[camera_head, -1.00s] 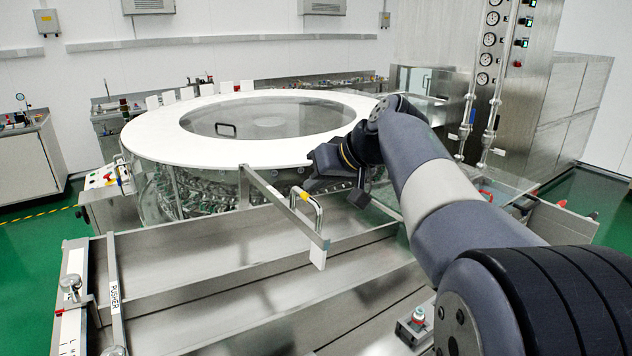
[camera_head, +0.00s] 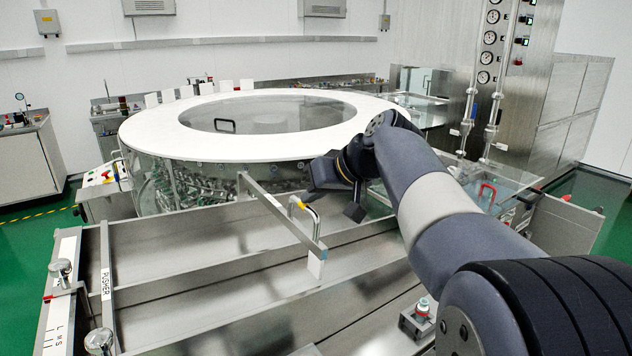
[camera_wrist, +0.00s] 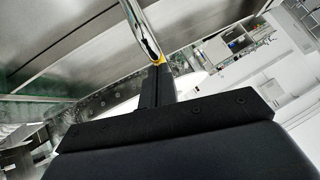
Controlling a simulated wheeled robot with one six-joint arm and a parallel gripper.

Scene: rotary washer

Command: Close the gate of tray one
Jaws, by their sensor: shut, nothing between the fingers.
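The gate (camera_head: 283,217) is a long, thin metal bar lying diagonally over the steel trays in front of the round washer. A chrome loop handle (camera_head: 317,218) with a yellow end stands on the bar. I cannot tell from any label which tray is tray one. My gripper (camera_head: 353,212) is just right of the handle, above the tray surface, with its fingers together and empty. In the wrist view, the dark fingers (camera_wrist: 155,85) point at the chrome handle (camera_wrist: 143,35), and its yellow end shows beside the fingertips. I cannot tell whether they touch.
The round washer (camera_head: 160,140) with its white top ring stands behind the trays. A rail marked PUSHER (camera_head: 106,285) runs along the left side. The steel tray surface (camera_head: 190,290) in front is bare.

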